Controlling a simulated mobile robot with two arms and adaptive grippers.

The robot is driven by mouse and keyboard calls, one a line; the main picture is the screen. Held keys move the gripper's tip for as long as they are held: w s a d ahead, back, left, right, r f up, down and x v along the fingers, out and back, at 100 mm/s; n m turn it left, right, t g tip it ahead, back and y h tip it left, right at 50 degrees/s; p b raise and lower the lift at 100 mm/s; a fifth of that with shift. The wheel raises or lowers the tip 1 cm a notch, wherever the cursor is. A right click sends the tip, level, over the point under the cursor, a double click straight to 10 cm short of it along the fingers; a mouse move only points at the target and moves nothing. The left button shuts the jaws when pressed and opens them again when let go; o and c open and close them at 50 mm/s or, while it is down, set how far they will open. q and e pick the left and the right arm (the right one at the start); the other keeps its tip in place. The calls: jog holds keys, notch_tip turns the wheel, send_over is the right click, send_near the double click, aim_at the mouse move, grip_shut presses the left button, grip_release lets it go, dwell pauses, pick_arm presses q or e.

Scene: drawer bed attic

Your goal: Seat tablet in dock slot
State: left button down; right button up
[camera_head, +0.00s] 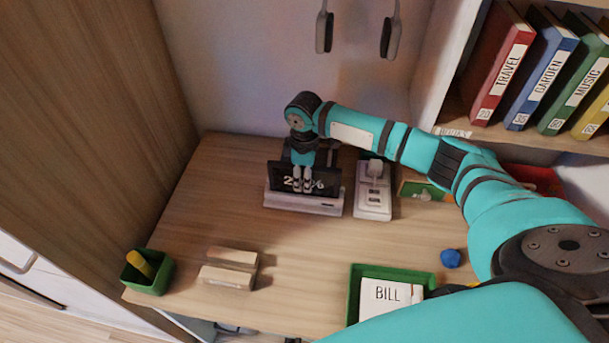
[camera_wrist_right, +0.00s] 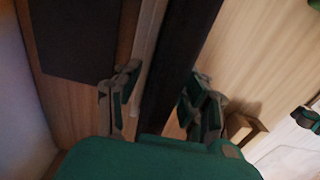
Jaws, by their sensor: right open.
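The dark tablet (camera_head: 328,180) stands leaning back in the white dock (camera_head: 300,204) near the back wall, its lit screen facing front with digits and a percent sign. Its lower edge meets the dock; how deep it sits in the slot I cannot tell. My right gripper (camera_head: 303,184) points down in front of the screen and covers part of the digits. In the right wrist view my right gripper (camera_wrist_right: 160,98) has its fingers apart, with a dark slab edge and a pale strip seen between them. Contact is unclear. My left gripper is out of view.
A white power strip (camera_head: 373,203) with a plug stands right of the dock. A wooden block holder (camera_head: 229,268), green cup (camera_head: 148,273), blue ball (camera_head: 450,258) and green tray (camera_head: 354,292) with a BILL envelope (camera_head: 388,292) lie nearer. Headphones (camera_head: 325,32) hang above. The desk's middle is clear.

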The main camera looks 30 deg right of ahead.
notch_tip(320, 180, up, 12)
jog(key=shift+r+b, duration=0.2)
jog(key=shift+b, duration=0.15)
dwell(0.5)
